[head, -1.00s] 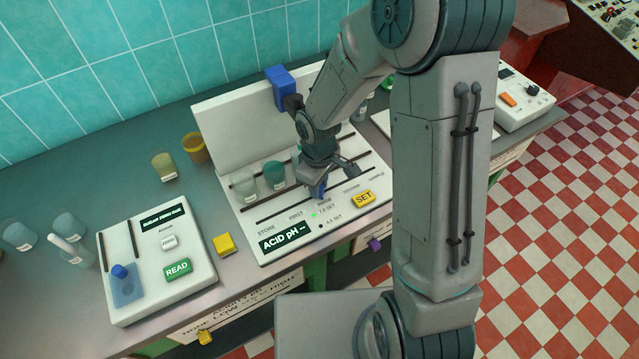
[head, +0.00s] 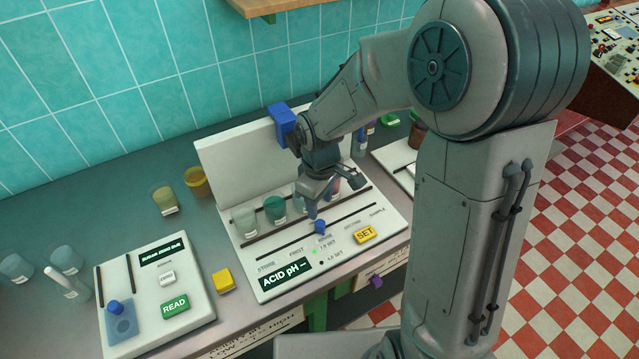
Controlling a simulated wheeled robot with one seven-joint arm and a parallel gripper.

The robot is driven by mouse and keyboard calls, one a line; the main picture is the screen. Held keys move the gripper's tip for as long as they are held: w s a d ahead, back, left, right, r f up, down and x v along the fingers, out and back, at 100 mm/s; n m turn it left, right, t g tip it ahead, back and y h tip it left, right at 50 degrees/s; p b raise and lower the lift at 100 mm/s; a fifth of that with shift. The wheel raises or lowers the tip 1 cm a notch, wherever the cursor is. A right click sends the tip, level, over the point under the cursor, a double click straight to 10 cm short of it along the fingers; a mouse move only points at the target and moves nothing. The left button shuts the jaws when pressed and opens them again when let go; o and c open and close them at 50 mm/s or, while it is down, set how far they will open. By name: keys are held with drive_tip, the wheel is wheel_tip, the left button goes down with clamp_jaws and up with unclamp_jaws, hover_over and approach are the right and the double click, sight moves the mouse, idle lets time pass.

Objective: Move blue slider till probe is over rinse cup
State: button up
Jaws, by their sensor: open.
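The blue slider knob (head: 319,227) sits in the front slot of the white ACID pH unit (head: 215,178), above the middle one of the printed position labels. My gripper (head: 332,196) is open just above and behind the knob, apart from it as far as I can tell. A blue block (head: 283,122) sits at the top of the unit's back panel; any probe below it is hidden by my gripper and arm. A pale cup (head: 244,222) and a teal cup (head: 275,209) stand left of my gripper. More cups behind it are partly hidden, so I cannot tell which is over or under the probe.
The yellow SET button (head: 365,235) is right of the knob. A yellow block (head: 223,279) and a white unit with a READ button (head: 175,305) stand to the left. Amber cups (head: 196,182) are at the back. Another white unit is at the right, partly behind my arm.

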wheel_tip(320, 180, up, 6)
drive_tip(key=shift+r, duration=0.1)
idle(0.4)
drive_tip(key=s+d+r+m+t, duration=0.1)
drive_tip(key=s+d+r+m, duration=0.3)
drive_tip(key=s, duration=0.3)
drive_tip(key=s+d+r+m+t, duration=0.2)
drive_tip(key=s+d+r+m, duration=0.2)
drive_tip(key=s+d+m, duration=0.2)
drive_tip(key=shift+s+d+t, duration=0.3)
drive_tip(key=shift+s+d, duration=0.05)
drive_tip(key=shift+d, duration=0.25)
